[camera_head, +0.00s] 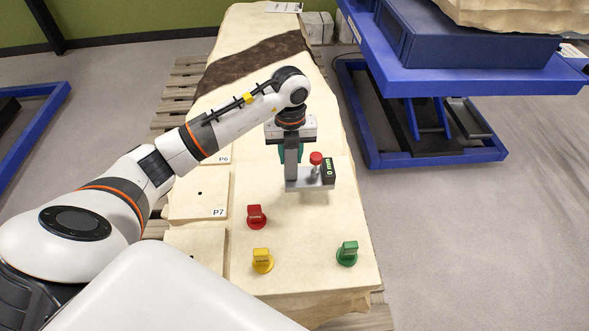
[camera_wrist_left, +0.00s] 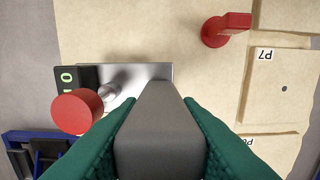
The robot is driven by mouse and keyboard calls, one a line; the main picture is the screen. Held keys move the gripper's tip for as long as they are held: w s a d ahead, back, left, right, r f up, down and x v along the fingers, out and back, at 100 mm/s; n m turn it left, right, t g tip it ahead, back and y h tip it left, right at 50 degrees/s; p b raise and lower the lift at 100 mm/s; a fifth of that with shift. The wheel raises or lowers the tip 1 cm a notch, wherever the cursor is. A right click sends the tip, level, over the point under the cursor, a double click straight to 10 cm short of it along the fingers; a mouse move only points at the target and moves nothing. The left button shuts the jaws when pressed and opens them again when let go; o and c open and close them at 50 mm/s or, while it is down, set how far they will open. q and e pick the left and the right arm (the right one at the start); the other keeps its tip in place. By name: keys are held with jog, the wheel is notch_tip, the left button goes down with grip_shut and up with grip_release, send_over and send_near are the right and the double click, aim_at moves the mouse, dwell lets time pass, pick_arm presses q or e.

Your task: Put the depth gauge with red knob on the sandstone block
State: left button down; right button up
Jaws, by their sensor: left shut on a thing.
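The depth gauge (camera_head: 303,184) has a silver base, a grey upright bar, a red knob (camera_head: 316,158) and a dark display with green digits. My left gripper (camera_head: 291,155), with green finger pads, is shut on the grey bar. In the left wrist view the gauge's bar (camera_wrist_left: 160,130) sits between the pads and the red knob (camera_wrist_left: 77,111) is to the left. The gauge is upright over the pale sandstone block (camera_head: 305,235). I cannot tell whether its base touches the block. My right gripper is not in view.
Red (camera_head: 257,216), yellow (camera_head: 262,260) and green (camera_head: 347,253) knobbed pieces stand on the near part of the block. Pale plates, including one labelled P7 (camera_head: 192,198), lie along its left side. A blue lift table (camera_head: 440,85) stands to the right.

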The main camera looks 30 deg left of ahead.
aim_at(291, 165)
pick_arm(q)
jog(key=shift+w+f, duration=0.15)
jog(key=shift+f, duration=1.95)
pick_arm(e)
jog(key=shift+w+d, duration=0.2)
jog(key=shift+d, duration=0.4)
pick_arm(q)
jog(key=shift+f, duration=0.1)
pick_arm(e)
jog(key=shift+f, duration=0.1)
pick_arm(q)
jog(key=c, duration=1)
grip_release()
jog(key=shift+d, duration=0.1)
jog(key=shift+c, duration=0.2)
jog(key=shift+r, duration=0.2)
notch_tip(291, 165, up, 12)
jog(key=shift+f, duration=0.1)
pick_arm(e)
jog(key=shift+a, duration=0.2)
